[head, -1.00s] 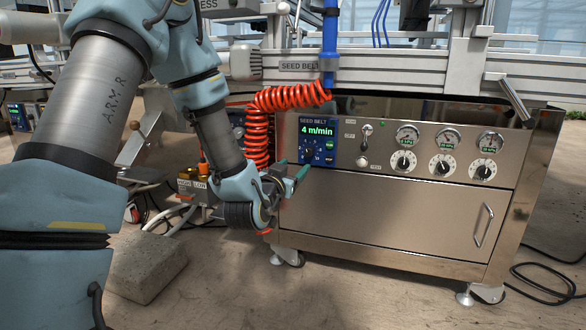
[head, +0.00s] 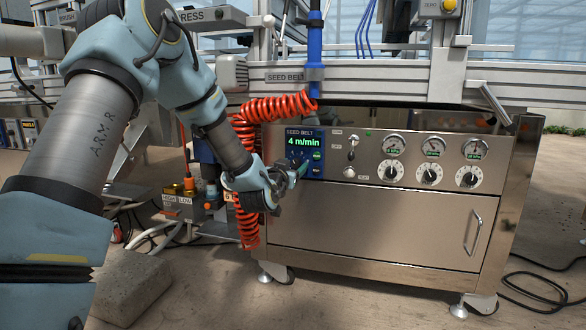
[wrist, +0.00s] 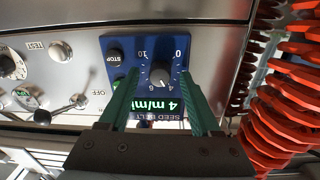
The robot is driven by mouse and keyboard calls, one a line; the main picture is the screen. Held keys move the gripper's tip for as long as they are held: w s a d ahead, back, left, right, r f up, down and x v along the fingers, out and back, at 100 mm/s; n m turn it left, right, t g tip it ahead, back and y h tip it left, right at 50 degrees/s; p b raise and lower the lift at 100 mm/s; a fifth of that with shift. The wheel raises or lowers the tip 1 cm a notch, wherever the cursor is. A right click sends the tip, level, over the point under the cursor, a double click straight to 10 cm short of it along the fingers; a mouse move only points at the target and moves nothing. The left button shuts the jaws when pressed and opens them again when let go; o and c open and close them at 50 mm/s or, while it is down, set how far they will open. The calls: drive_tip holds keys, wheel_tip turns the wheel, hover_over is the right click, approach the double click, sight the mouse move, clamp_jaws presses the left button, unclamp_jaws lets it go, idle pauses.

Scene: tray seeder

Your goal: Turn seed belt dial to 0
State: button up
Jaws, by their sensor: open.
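The blue seed belt panel (head: 316,138) is on the left of the steel cabinet's front. Its green display (head: 301,141) reads 4 m/min. In the wrist view the panel (wrist: 120,44) appears upside down, with a dark round dial (wrist: 160,75) ringed by white numbers from 0 to 10. The display (wrist: 163,105) lies between my fingers. My gripper (wrist: 161,77) is open, its green fingers on either side of the dial; I cannot tell if they touch it. In the head view my gripper (head: 299,170) is close to the panel and partly covers the dial's area.
A coiled orange hose (head: 275,107) hangs close beside the panel and my wrist. Black STOP (wrist: 115,56) and green buttons sit beside the dial. A toggle switch (head: 352,143), gauges and white-faced knobs (head: 430,174) are farther right. A concrete block (head: 130,285) lies on the floor.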

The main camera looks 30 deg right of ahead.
clamp_jaws()
idle(0.4)
drive_tip(key=shift+n, duration=0.3)
drive_tip(key=n+p, duration=0.1)
drive_tip(key=n, duration=0.4)
drive_tip(key=shift+p, duration=0.3)
drive_tip(key=n+p, duration=0.1)
drive_tip(key=n, duration=0.5)
drive_tip(key=shift+p, duration=0.4)
drive_tip(key=n+t+p, duration=0.1)
drive_tip(key=n+p, duration=0.1)
drive_tip(key=n, duration=0.3)
drive_tip(key=shift+f+n, duration=0.1)
drive_tip(key=shift+n, duration=0.2)
drive_tip(key=n+p, duration=0.1)
drive_tip(key=n, duration=0.4)
drive_tip(key=shift+y+p, duration=0.3)
drive_tip(key=shift+p, duration=0.1)
drive_tip(key=shift+f, duration=0.1)
